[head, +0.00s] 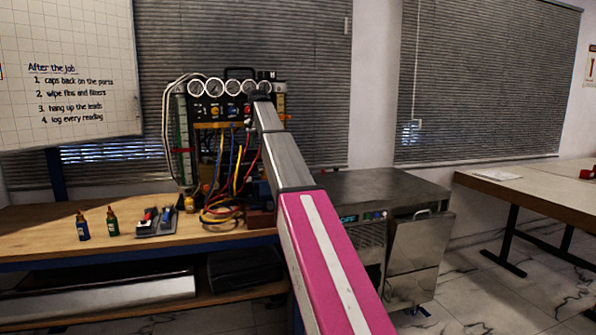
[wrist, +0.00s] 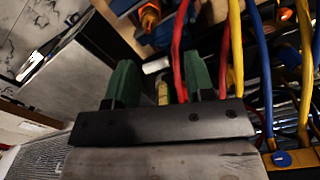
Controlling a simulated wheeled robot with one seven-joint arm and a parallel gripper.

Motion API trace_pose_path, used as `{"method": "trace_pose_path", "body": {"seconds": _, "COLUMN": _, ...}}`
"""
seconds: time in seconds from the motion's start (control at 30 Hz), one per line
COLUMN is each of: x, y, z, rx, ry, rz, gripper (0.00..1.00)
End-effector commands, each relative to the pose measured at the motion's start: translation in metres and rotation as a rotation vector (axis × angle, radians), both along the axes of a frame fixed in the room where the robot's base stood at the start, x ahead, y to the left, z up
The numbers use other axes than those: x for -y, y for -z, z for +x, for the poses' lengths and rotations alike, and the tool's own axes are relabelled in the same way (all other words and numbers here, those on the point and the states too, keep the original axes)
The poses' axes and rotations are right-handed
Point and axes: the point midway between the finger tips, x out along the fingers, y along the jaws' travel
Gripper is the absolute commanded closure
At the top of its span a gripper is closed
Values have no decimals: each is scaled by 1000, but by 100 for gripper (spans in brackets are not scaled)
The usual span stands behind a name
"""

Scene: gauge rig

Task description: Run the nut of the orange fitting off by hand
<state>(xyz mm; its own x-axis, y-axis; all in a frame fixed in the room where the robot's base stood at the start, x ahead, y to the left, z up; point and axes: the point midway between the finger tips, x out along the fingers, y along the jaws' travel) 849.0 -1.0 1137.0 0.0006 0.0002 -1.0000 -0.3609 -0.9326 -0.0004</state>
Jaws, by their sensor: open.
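An orange piece (wrist: 150,17), which may be the orange fitting, shows at the top of the wrist view beside blue parts. Its nut cannot be made out. My gripper (wrist: 160,82) has two green fingers standing well apart. A small brass-yellow piece (wrist: 163,92) and a red hose (wrist: 178,50) show in the gap between them; I cannot tell whether they are between the fingers or beyond them. In the head view my arm reaches to the gauge rig (head: 222,112), and its end hides part of the rig's right side.
Yellow hoses (wrist: 237,45) and a blue hose (wrist: 263,60) run close to the right finger. On the wooden bench (head: 40,217) stand a blue bottle (head: 83,228), a green bottle (head: 112,222) and a tool tray (head: 157,223). A metal cabinet (head: 385,190) stands right of the bench.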

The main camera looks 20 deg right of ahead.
Motion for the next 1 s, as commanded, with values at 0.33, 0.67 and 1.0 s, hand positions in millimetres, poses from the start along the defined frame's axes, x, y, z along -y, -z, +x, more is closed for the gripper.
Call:
{"method": "trace_pose_path", "body": {"seconds": 0.33, "x": 0, "y": 19, "z": 3, "rx": -2, "ry": 5, "rz": 0, "gripper": 51}}
{"method": "trace_pose_path", "body": {"seconds": 0.67, "x": 0, "y": 76, "z": 3, "rx": -1, "ry": 5, "rz": 0, "gripper": 51}}
{"method": "trace_pose_path", "body": {"seconds": 1.0, "x": 0, "y": 101, "z": 5, "rx": 0, "ry": 5, "rz": 0, "gripper": 51}}
